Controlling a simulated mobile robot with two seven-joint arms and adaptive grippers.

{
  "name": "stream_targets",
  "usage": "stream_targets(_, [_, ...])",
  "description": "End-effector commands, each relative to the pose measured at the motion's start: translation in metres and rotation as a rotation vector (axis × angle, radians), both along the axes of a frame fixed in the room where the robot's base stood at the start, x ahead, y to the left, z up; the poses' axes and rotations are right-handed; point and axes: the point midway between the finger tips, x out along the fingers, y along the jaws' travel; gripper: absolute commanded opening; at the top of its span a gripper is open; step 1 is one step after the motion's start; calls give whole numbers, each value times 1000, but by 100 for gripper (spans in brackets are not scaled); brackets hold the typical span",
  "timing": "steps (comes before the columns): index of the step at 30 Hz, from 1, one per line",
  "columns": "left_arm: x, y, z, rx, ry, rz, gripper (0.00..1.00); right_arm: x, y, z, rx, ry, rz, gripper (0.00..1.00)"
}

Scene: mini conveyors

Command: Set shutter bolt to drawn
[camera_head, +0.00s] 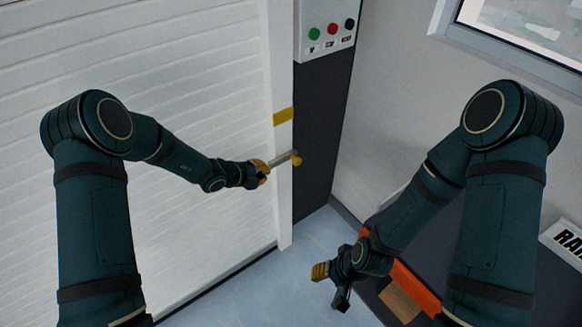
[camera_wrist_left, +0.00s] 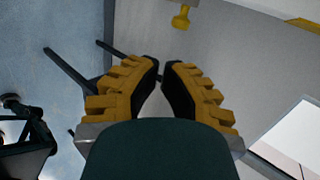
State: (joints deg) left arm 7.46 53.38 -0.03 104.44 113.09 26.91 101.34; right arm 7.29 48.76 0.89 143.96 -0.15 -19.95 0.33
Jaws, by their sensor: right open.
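The shutter bolt's yellow knob (camera_head: 296,161) shows in the head view beside the white shutter frame. A short grey metal bar lies between it and my left gripper (camera_head: 262,170). In the left wrist view the yellow knob (camera_wrist_left: 181,18) is beyond my left gripper (camera_wrist_left: 161,64), apart from its fingertips. Those fingers are close together with a narrow gap. My right gripper (camera_head: 331,283) is open and empty, low in the head view, well away from the bolt.
The white slatted shutter (camera_head: 185,65) fills the left. A button box (camera_head: 328,28) is above the bolt on a dark panel (camera_head: 320,110). An orange-edged unit (camera_head: 415,285) and a window (camera_head: 520,35) are at the right. Blue floor (camera_head: 270,285) is open below.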

Motion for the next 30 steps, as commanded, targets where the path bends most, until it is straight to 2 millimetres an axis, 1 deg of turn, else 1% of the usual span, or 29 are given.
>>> stream_targets(7, [1,-2,-2,3,0,-4,0,0,0,-1,0,0,0,47])
stream_targets(11, [6,-9,-9,4,-1,-6,0,0,0,-3,0,-1,0,47])
stream_targets(25, [54,-61,-63,4,-2,-8,0,3,-1,-20,-1,-9,-2,47])
stream_targets(30, [71,-78,-65,6,-3,-7,0,4,-1,-22,-3,-11,-2,47])
